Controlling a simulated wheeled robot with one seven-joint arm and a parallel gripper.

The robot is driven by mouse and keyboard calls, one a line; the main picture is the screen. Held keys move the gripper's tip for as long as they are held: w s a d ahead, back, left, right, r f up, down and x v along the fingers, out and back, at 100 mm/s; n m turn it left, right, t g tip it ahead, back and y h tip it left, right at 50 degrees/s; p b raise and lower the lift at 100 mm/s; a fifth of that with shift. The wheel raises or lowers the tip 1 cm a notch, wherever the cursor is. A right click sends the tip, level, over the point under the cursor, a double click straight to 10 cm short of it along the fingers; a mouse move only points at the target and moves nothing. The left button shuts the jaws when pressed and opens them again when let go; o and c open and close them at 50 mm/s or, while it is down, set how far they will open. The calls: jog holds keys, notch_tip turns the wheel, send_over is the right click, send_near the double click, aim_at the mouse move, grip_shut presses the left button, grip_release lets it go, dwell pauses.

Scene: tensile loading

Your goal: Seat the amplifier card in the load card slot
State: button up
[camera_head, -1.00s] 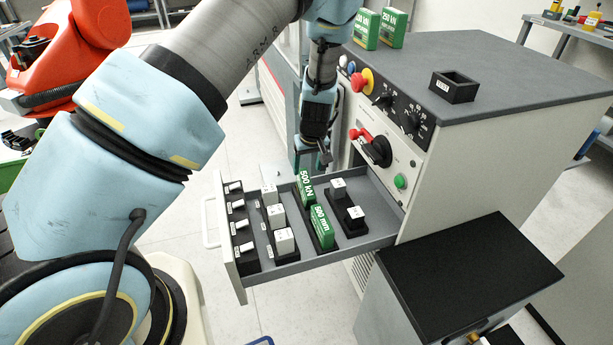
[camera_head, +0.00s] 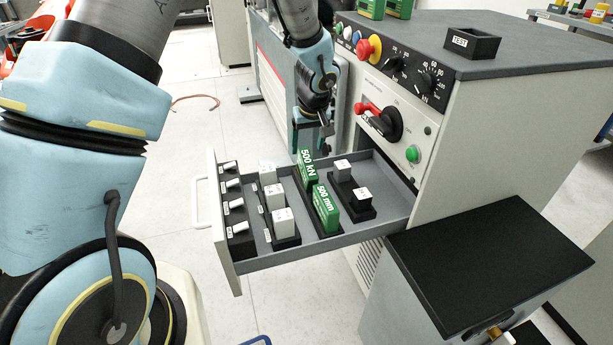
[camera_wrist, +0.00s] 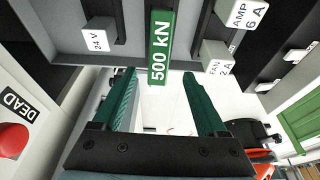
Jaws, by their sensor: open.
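The green amplifier card marked 500 kN (camera_head: 308,168) stands upright in the open drawer (camera_head: 325,252), at the end of a black holder. It shows large in the wrist view (camera_wrist: 160,48). A second green card, marked 500 mm (camera_head: 326,208), stands just in front of it. My gripper (camera_head: 312,145) is behind the 500 kN card in the head view. In the wrist view its two green fingers (camera_wrist: 158,74) are apart and empty, with the card ahead of the gap.
White cubes (camera_head: 278,195) sit on black holders in the drawer on both sides of the cards. The cabinet front (camera_head: 385,110) with knobs and buttons rises close to my gripper. A small black TEST tray (camera_head: 472,42) is on the cabinet top. A black-topped box (camera_head: 490,265) stands at right.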

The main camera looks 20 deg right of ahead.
aim_at(306, 164)
jog(key=p+x, duration=0.1)
jog(key=x, duration=0.8)
jog(key=shift+f, duration=0.1)
jog(key=shift+c, duration=0.2)
grip_shut()
dwell(0.3)
